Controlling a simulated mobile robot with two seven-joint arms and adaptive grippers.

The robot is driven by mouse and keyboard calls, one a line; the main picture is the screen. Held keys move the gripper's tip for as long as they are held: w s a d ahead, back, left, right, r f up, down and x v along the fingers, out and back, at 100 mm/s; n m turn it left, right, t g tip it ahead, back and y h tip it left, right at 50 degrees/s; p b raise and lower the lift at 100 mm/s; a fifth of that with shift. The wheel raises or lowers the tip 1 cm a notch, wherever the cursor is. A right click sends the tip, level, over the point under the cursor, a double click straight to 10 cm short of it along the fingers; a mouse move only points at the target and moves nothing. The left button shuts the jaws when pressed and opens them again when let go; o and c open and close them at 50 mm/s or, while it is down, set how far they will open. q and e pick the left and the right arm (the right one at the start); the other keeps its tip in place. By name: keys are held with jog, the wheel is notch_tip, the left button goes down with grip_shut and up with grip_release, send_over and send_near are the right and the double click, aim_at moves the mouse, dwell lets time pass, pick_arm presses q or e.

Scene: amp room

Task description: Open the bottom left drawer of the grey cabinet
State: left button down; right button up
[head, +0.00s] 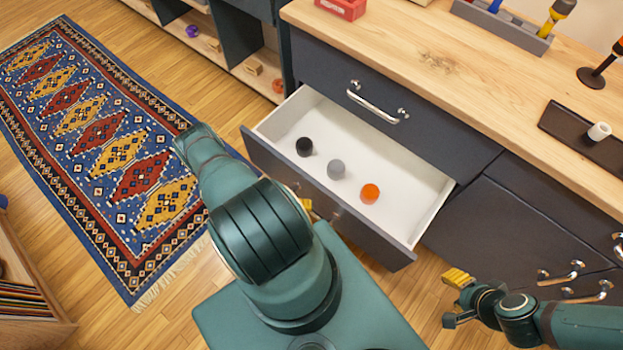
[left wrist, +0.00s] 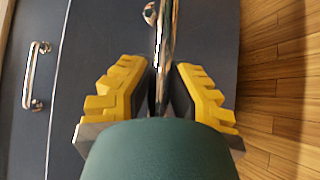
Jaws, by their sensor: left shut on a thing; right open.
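The bottom left drawer (head: 375,240) of the grey cabinet (head: 470,135) stands pulled well out, its white inside showing. A black, a grey and an orange knob-like object (head: 370,193) sit in it. My left gripper (head: 305,204) is at the drawer's outer front, mostly hidden by my own arm in the head view. In the left wrist view my left gripper (left wrist: 163,78) has its yellow-padded fingers on both sides of the chrome bar handle (left wrist: 164,35), shut on it. My right gripper (head: 456,299) is open and empty, low at the right, in front of the lower cabinet doors.
The closed upper drawer has a chrome handle (head: 378,103). The wooden worktop (head: 450,70) carries a red box (head: 342,8), a tool rack (head: 505,22) and a dark tray (head: 585,135). A patterned rug (head: 100,150) lies at the left, with open shelves (head: 225,60) behind.

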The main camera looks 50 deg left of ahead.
pick_arm(q)
jog(key=shift+s+d, duration=0.2)
jog(key=shift+d, duration=0.1)
jog(key=c, duration=0.9)
grip_release()
jog(key=shift+o, duration=0.2)
jog(key=shift+a, duration=0.1)
jog(key=shift+s+a, duration=0.1)
jog(key=shift+a, duration=0.05)
jog(key=v, duration=1.1)
jog(key=shift+s+a, duration=0.2)
jog(key=shift+s, duration=0.05)
